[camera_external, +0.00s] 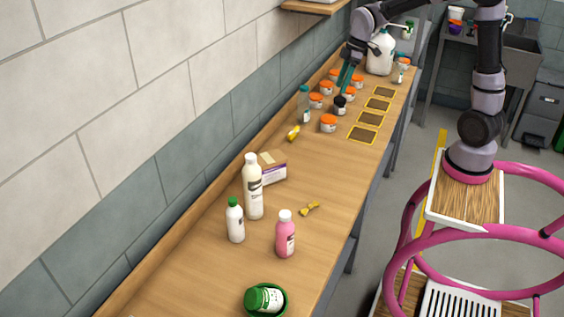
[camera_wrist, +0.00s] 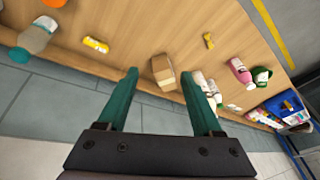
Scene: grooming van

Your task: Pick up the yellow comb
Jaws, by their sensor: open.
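Two small yellow items lie apart on the wooden counter (camera_external: 195,245). One yellow item (camera_external: 293,132) is near the wall side, and it also shows in the wrist view (camera_wrist: 96,45). The other yellow item (camera_external: 310,208) is nearer the front edge, and it also shows in the wrist view (camera_wrist: 209,40). Both are too small to tell which is the comb. My gripper (camera_external: 346,76) is above the far part of the counter, among the jars, away from both items. Its teal fingers (camera_wrist: 160,74) are apart with nothing held between them.
A box (camera_external: 272,168), a white bottle (camera_external: 253,187), a green-capped bottle (camera_external: 235,220) and a pink bottle (camera_external: 285,234) stand near the yellow items. A green bowl (camera_external: 283,306) holds a green-and-white container.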

